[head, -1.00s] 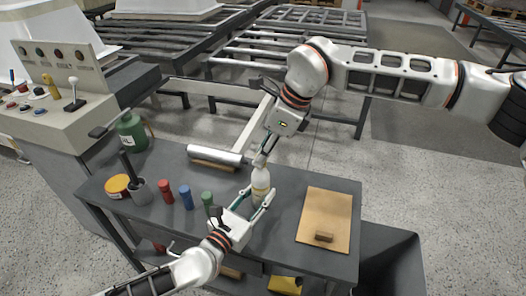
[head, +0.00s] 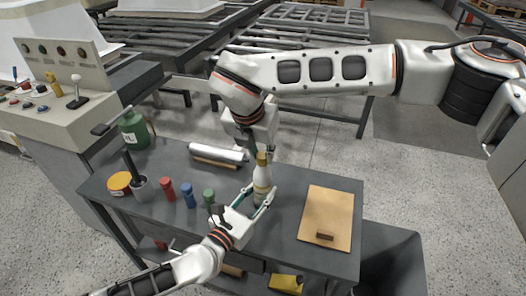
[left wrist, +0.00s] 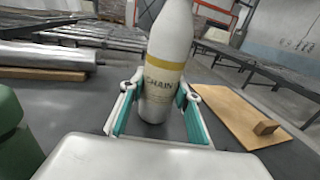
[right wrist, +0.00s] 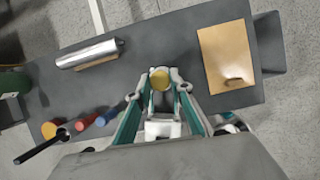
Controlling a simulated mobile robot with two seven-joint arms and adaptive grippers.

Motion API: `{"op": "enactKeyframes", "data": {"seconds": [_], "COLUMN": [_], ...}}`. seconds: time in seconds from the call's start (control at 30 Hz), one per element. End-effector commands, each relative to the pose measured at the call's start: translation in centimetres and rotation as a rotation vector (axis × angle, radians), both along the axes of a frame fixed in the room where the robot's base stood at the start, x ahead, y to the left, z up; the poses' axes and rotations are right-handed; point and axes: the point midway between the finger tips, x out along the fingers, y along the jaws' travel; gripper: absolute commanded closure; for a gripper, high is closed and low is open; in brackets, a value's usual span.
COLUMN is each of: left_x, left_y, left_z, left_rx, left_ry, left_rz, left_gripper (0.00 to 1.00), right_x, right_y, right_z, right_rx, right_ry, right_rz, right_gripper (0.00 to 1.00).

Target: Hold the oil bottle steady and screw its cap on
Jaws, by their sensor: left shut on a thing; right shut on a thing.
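The oil bottle (head: 262,183), white with a yellow band and a label, stands upright on the grey workbench. My left gripper (head: 258,193) is shut around its lower body; the left wrist view shows the bottle (left wrist: 168,50) between the teal-padded fingers. The yellow-gold cap (head: 262,158) sits at the top of the bottle neck. My right gripper comes from above and is shut on the cap; the right wrist view shows the cap (right wrist: 160,79) between the fingertips of the right gripper (right wrist: 160,86). How far the cap is threaded cannot be seen.
A tan board (head: 328,215) lies to the right.

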Motion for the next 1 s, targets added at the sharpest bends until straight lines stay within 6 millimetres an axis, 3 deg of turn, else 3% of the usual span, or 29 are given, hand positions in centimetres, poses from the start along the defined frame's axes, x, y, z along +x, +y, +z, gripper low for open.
{"op": "enactKeyframes", "data": {"seconds": [0.2,0.4,0.57,0.87,0.9,0.93,1.0], "left_x": [-0.02,-0.02,-0.01,0.00,0.00,0.00,0.01], "left_y": [0.00,0.01,0.02,0.02,0.02,0.02,0.03], "left_z": [-0.01,-0.01,-0.02,-0.02,-0.02,-0.02,-0.02], "left_rx": [0.000,-0.001,-0.001,-0.001,-0.001,-0.001,-0.001], "left_ry": [0.000,0.001,0.001,0.001,0.001,0.001,0.001], "left_rz": [0.000,0.000,0.000,0.001,0.001,0.001,0.001], "left_gripper": [1.00,1.00,1.00,1.00,1.00,1.00,1.00], "right_x": [0.36,0.48,0.48,0.46,0.46,0.46,0.46], "right_y": [0.39,0.36,0.38,0.38,0.38,0.38,0.38], "right_z": [0.04,-0.04,0.00,-0.02,-0.02,-0.03,-0.02], "right_rx": [0.000,-0.001,0.001,0.002,0.002,0.002,0.002], "right_ry": [-0.005,-0.004,-0.003,-0.003,-0.003,-0.003,-0.002], "right_rz": [-0.560,-0.888,-0.991,-0.997,-0.997,-0.997,-0.996], "right_gripper": [0.86,0.86,0.86,0.86,0.71,0.64,0.62]}}
